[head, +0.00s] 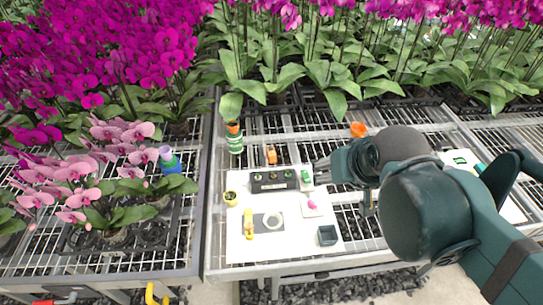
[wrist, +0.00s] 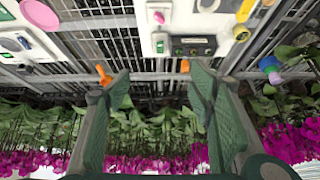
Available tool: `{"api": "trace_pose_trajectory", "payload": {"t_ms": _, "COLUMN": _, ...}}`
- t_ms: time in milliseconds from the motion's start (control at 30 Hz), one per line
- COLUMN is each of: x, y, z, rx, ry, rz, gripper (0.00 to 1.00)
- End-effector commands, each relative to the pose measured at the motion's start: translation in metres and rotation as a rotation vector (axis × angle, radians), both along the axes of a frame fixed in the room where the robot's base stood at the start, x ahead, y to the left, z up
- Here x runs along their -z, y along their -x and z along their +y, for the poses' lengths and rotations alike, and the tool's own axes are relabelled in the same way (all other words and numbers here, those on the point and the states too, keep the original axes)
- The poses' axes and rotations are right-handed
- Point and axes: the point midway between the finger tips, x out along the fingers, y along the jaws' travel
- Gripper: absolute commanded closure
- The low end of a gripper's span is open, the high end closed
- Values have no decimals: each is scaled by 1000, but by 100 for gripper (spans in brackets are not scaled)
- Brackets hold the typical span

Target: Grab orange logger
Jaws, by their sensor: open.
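A small orange block-like object (head: 271,154), which looks like the orange logger, stands behind a dark box on the white board. In the wrist view, the orange logger (wrist: 185,66) shows just beyond the tip of the right-hand finger, which partly covers it. My gripper (head: 318,170) is to the right of the logger in the head view, beside a green-and-white item. In the wrist view my gripper (wrist: 158,74) is open, with nothing between its fingers.
A dark box with knobs (head: 272,180) is in front of the logger. A green-and-white item (head: 306,177) is near my fingers. An orange cup-like object (head: 358,129) lies on the mesh bench. A striped bottle (head: 235,143) stands to the left. Orchids crowd the back.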

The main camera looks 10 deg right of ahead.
Motion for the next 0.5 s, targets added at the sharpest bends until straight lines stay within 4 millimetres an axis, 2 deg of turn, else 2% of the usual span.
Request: {"api": "trace_pose_trajectory", "payload": {"t_ms": 500, "x": -12, "y": -60, "z": 8, "rx": 169, "ry": -71, "rz": 93, "gripper": 46}}
